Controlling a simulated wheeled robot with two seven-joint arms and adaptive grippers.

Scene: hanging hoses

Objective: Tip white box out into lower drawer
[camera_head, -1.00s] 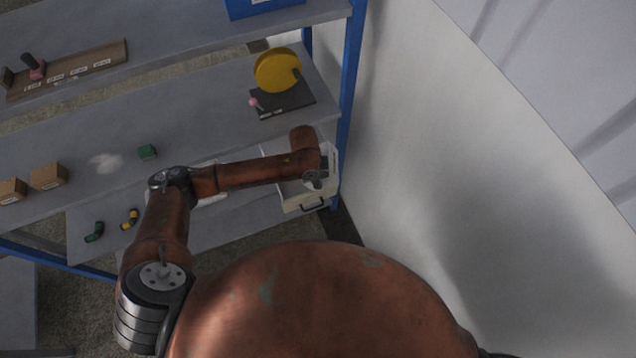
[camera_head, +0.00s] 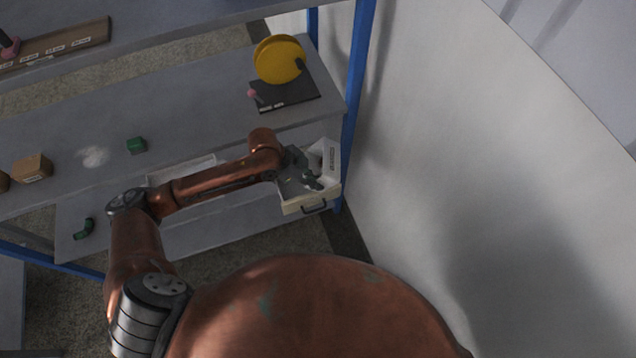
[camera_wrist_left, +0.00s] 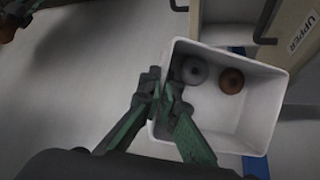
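The white box (camera_wrist_left: 228,104) shows in the left wrist view with a grey ring-like piece (camera_wrist_left: 195,70) and a brown round piece (camera_wrist_left: 232,80) inside. My left gripper (camera_wrist_left: 163,86) has its fingers closed together on the box's left wall. In the head view my left gripper (camera_head: 312,182) is beside the white box (camera_head: 327,160), above a cream drawer front (camera_head: 300,207) with a dark handle. A cream panel (camera_wrist_left: 296,40) labelled UPPER is close beside the box in the wrist view. I cannot make out a lower drawer label. My right gripper is out of view.
A blue post (camera_head: 358,70) and pale wall (camera_head: 440,120) stand close on the right.

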